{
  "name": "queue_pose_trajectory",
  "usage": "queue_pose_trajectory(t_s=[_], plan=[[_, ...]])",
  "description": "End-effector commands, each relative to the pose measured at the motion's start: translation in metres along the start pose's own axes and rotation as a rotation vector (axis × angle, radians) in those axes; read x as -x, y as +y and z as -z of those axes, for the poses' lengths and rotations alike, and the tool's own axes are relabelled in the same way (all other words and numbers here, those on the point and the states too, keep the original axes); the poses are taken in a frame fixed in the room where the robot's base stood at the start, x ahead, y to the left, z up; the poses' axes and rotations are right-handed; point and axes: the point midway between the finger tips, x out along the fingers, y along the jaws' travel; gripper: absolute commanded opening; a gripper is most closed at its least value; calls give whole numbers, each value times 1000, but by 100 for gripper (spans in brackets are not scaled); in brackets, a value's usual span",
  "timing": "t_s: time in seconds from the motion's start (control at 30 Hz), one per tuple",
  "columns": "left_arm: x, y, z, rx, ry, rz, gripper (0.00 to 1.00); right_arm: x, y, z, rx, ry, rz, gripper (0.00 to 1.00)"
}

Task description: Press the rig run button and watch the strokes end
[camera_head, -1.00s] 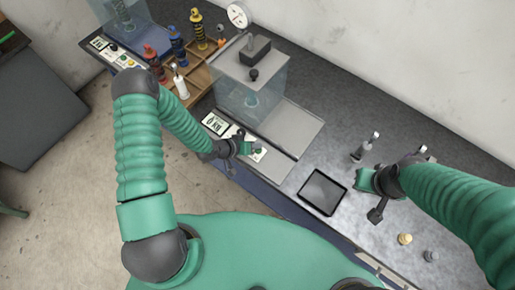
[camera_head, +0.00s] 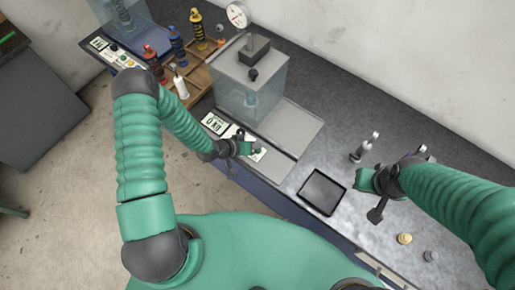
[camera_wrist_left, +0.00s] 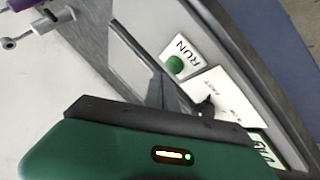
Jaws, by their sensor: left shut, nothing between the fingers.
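The run button (camera_wrist_left: 175,64) is a green dome on a white plate marked RUN in the left wrist view. Nothing covers it there. A plate with a small black toggle (camera_wrist_left: 207,104) sits beside it, and part of a green display (camera_wrist_left: 265,145) shows below. In the head view my left gripper (camera_head: 250,149) is shut and empty over the panel at the rig's front, hiding part of it. Contact with the button cannot be told. The test rig (camera_head: 250,85) is a clear box with a dark block on top. My right gripper (camera_head: 362,179) is over the right bench; its jaws are unclear.
A black tray (camera_head: 322,192) lies on the bench between my grippers. A wooden rack (camera_head: 197,84) holds coloured shock absorbers left of the rig. A dial gauge (camera_head: 238,15) stands behind. Small parts, including a yellowish one (camera_head: 404,238), lie at right.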

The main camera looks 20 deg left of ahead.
Motion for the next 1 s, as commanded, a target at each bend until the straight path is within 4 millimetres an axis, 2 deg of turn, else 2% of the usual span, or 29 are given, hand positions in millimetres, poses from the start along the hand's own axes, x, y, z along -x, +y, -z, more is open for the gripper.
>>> queue_pose_trajectory(t_s=[0.23, 1.0], plan=[[-6, -2, -5, 0, -1, 0, 0, -7, 0, -2, 0, 0, 0, 0], [-9, -4, -8, 0, 0, 0, 0, -11, 0, -2, 0, 0, 0, 0]])
